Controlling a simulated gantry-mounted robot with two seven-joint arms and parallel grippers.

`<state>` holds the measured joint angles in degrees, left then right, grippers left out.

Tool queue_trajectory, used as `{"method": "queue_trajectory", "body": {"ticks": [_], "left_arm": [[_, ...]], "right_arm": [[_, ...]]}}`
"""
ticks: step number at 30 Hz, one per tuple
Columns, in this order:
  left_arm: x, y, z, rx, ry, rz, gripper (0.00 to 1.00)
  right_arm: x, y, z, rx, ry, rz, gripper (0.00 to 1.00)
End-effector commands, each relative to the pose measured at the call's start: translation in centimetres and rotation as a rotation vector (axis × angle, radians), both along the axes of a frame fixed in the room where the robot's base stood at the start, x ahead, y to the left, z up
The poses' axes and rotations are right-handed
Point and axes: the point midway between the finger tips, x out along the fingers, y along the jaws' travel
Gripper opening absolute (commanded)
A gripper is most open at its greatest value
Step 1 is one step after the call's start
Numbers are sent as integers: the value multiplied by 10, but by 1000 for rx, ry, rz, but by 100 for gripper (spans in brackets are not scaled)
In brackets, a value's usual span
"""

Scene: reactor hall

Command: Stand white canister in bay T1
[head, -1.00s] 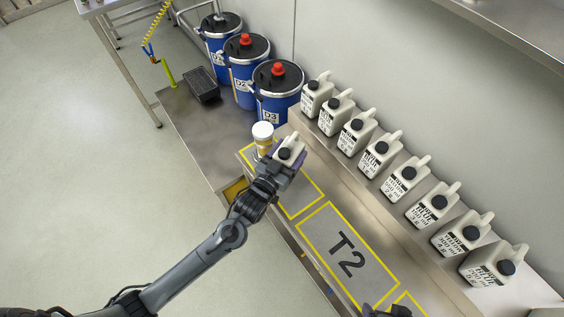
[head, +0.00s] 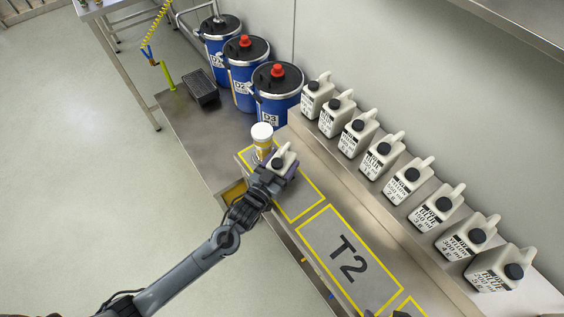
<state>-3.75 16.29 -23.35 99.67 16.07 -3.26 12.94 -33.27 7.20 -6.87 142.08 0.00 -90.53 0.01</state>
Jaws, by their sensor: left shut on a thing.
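The white canister (head: 284,157), with a dark cap, is in my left gripper (head: 283,168), which is shut on it. Gripper and canister are over the yellow-outlined bay (head: 303,207) beyond bay T2. The fingers and wrist hide that bay's marking and the canister's lower part, so I cannot tell whether its base touches the surface. Bay T2 (head: 347,260) is empty, with its label readable. A dark piece at the bottom edge, probably my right gripper (head: 384,313), is mostly cut off.
A white jar with a yellow label (head: 262,143) stands close beyond the held canister. Several similar canisters (head: 380,157) line the raised ledge at right. Blue drums (head: 275,95) and a black tray (head: 201,88) stand farther back.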

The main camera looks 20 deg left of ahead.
Motion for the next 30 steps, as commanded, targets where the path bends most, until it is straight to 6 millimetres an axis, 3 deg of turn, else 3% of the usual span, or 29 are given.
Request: {"method": "queue_trajectory", "body": {"ticks": [4,5,9,21,30], "left_arm": [[0,0,-2,0,-3,0,22],[0,0,-3,0,0,0,75],[0,0,-3,0,0,0,96],[-2,0,0,0,2,0,96],[-46,7,1,1,4,0,96]], "right_arm": [[0,1,-1,3,-1,-1,89],[0,1,-1,3,-1,-2,89],[0,1,-1,7,0,-4,89],[0,2,2,10,-1,-6,89],[1,2,13,6,-2,-3,89]]}}
